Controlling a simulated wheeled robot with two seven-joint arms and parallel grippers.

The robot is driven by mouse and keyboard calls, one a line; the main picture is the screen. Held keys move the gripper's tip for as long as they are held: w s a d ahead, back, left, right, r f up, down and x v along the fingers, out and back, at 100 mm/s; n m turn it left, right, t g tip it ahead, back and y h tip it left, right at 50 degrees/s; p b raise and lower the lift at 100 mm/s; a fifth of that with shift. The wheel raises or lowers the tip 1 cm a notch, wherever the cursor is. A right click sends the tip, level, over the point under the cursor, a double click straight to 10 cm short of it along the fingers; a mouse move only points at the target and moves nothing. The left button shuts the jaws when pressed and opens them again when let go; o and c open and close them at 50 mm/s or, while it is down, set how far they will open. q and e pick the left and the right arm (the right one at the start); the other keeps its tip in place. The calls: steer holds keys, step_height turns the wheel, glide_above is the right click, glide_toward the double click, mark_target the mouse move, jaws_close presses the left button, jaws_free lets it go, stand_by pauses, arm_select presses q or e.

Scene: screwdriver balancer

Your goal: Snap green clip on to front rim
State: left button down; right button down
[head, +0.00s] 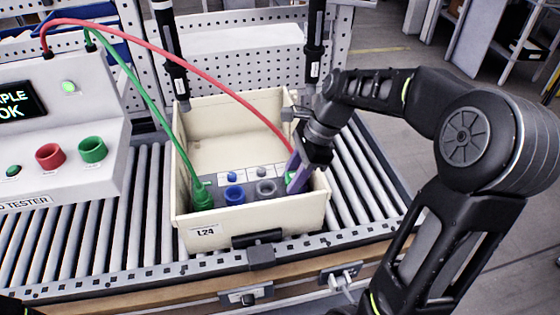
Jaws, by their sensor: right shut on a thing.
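The cream bin (252,218) stands on the roller conveyor, its front rim (290,223) facing me. The green lead (135,80) runs from the tester into the bin and ends at a green clip-like end (202,195) in the left front corner, inside the front rim. My right gripper (298,178) is inside the bin's right side, pointing down. It is shut at the end of the red lead (215,75); the jaws mostly hide what they grip. A small green patch (291,177) shows beside the jaws.
Blue (235,195) and grey (266,190) round parts sit in the bin between the green end and my right gripper. A black latch (257,238) is on the bin's front. The tester (60,150) stands at left, and two dark hanging tools (172,50) are behind.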

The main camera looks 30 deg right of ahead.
mark_target(290, 197)
steer(key=shift+s+r, duration=0.1)
steer(key=shift+s, duration=0.2)
steer(key=shift+w+f, duration=0.1)
steer(key=shift+f, duration=0.15)
step_height(290, 197, down, 3)
steer(key=b, duration=0.4)
steer(key=shift+f, duration=0.2)
steer(key=shift+f, duration=0.7)
stand_by(1.3)
stand_by(0.4)
steer(key=shift+d, duration=0.1)
stand_by(0.3)
steer(key=c, duration=1)
jaws_free()
steer(key=shift+o, duration=0.2)
